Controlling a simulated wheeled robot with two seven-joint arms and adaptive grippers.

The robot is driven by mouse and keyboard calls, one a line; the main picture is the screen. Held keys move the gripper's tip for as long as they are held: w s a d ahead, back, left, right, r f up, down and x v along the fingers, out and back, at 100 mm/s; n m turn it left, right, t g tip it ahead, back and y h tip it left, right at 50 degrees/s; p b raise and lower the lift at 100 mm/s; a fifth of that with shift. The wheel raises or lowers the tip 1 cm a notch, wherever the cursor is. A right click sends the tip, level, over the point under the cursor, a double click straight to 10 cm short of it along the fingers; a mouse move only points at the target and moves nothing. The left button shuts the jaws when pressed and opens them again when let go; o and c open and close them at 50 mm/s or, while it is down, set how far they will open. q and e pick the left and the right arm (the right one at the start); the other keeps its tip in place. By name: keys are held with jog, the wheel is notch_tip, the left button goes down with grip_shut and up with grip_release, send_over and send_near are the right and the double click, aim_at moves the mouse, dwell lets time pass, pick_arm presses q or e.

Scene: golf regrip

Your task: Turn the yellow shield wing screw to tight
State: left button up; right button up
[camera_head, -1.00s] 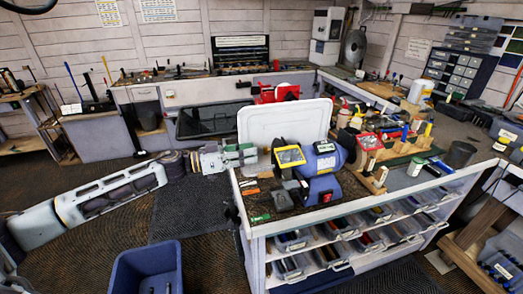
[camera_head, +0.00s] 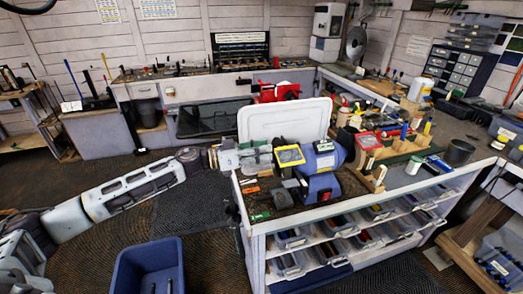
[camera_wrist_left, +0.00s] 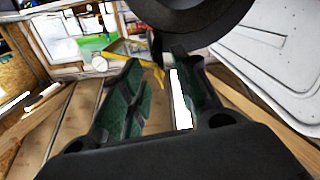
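The blue bench grinder (camera_head: 322,160) stands on the front workbench. Its yellow-framed shield (camera_head: 290,156) is at its left end. My left gripper (camera_head: 262,158) comes in from the left and is just left of the yellow shield. In the left wrist view, my left gripper (camera_wrist_left: 157,66) has its two green-padded fingers apart, with nothing clearly held. A yellow frame part (camera_wrist_left: 128,47) shows beyond the fingertips. I cannot make out the wing screw clearly; it is too small in the head view. My right gripper is not in view.
A white panel (camera_head: 285,114) stands upright behind the grinder, close to my left gripper. Drawers of tools sit under the bench top. A blue bin (camera_head: 147,252) is on the floor in front.

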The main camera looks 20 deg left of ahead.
pick_arm(q)
grip_shut()
jog(key=shift+w+a+r, duration=0.1)
jog(key=shift+r, duration=0.2)
dwell(1.1)
